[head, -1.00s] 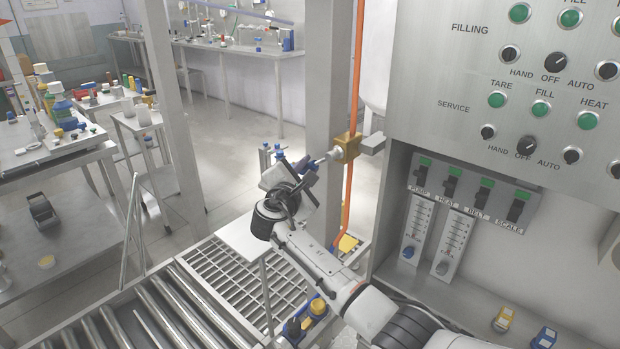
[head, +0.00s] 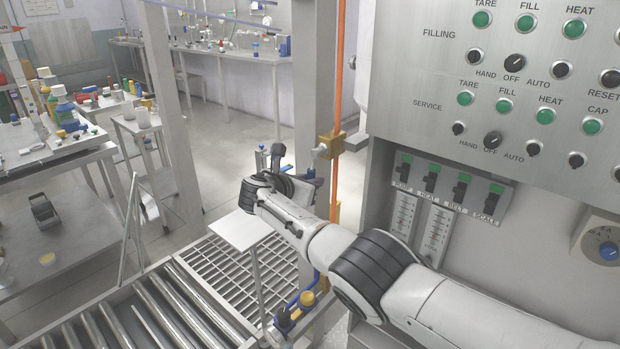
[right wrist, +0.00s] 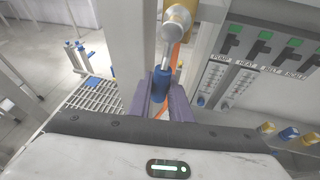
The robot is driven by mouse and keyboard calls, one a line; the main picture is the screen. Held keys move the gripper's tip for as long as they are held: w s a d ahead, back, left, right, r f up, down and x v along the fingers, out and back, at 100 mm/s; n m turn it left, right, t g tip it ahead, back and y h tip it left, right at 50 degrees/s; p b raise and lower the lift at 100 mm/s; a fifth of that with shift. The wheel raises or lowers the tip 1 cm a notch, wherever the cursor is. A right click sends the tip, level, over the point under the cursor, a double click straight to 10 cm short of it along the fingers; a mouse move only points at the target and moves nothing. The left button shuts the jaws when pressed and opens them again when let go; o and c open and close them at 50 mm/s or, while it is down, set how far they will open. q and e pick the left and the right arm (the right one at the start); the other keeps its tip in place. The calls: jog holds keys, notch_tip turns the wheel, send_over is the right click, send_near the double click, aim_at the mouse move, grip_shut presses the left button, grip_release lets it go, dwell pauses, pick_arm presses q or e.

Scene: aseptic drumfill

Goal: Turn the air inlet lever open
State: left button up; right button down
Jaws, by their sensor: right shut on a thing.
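The brass valve body (head: 330,145) sits on the orange vertical pipe (head: 337,85) beside the steel post. In the right wrist view, a silver stem runs from the valve (right wrist: 177,20) down to the blue grip of the air inlet lever (right wrist: 161,78). My right gripper (right wrist: 160,92) is shut on this grip, one purple finger on each side. In the head view my right gripper (head: 305,176) is just below and left of the valve; the hand and arm hide most of the lever. My left gripper is not in view.
The control panel (head: 440,70) and a recess with labelled switches (head: 432,178) stand close on the right. A steel post (head: 312,90) is just behind the valve. A small white table (head: 240,230), a grating and a roller conveyor (head: 150,310) lie below left.

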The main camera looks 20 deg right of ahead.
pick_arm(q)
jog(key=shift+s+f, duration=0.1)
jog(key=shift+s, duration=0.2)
pick_arm(e)
jog(key=shift+s+d+n+g, duration=0.15)
jog(key=shift+s+n+g, duration=0.15)
jog(key=shift+n, duration=0.1)
jog(key=shift+f, duration=0.1)
jog(key=c, duration=1.6)
grip_release()
jog(key=shift+c, duration=0.2)
